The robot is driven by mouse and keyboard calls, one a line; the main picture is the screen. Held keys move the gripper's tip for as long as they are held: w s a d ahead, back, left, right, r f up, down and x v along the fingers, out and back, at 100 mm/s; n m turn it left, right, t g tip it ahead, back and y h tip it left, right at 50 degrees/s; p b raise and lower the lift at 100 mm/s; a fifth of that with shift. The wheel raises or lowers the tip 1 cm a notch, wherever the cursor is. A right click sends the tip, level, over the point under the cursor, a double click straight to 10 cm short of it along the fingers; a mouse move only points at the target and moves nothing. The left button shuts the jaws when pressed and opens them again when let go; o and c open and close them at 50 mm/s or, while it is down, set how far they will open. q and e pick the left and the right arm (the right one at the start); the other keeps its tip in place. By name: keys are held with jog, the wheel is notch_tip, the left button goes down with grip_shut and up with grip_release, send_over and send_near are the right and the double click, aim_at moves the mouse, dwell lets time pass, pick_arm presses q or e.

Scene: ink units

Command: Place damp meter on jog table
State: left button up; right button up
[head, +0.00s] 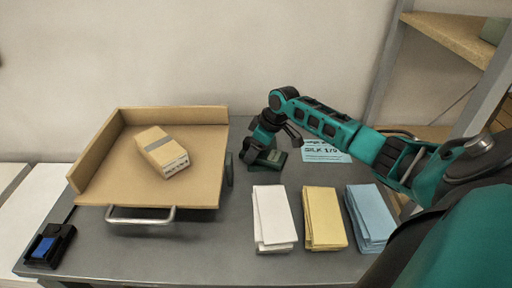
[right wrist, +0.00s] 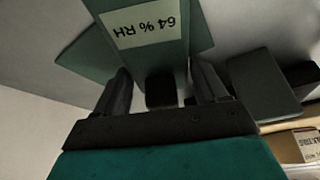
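The damp meter (head: 275,158) is a small dark green device on the grey table, behind the paper stacks. In the right wrist view it (right wrist: 150,55) fills the top middle, with a pale label reading "64 % RH", upside down. My right gripper (head: 270,144) is at the meter, its fingers spread. In the right wrist view the fingers (right wrist: 160,80) stand on either side of the meter's near part, and I see no clear contact. The jog table (head: 205,148) is a wooden tray with raised back and left walls and a metal front handle. My left gripper is not in view.
A labelled cardboard-coloured packet (head: 162,152) lies on the jog table, with bare wood around it. White (head: 273,216), yellow (head: 324,216) and blue (head: 369,214) stacks stand at the front. A blue-topped black device (head: 48,246) sits front left. A "SILK" card (head: 322,151) lies behind.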

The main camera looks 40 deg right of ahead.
aim_at(271, 155)
jog(key=o, duration=0.3)
jog(key=shift+p+v, duration=0.75)
jog(key=shift+v, duration=5.4)
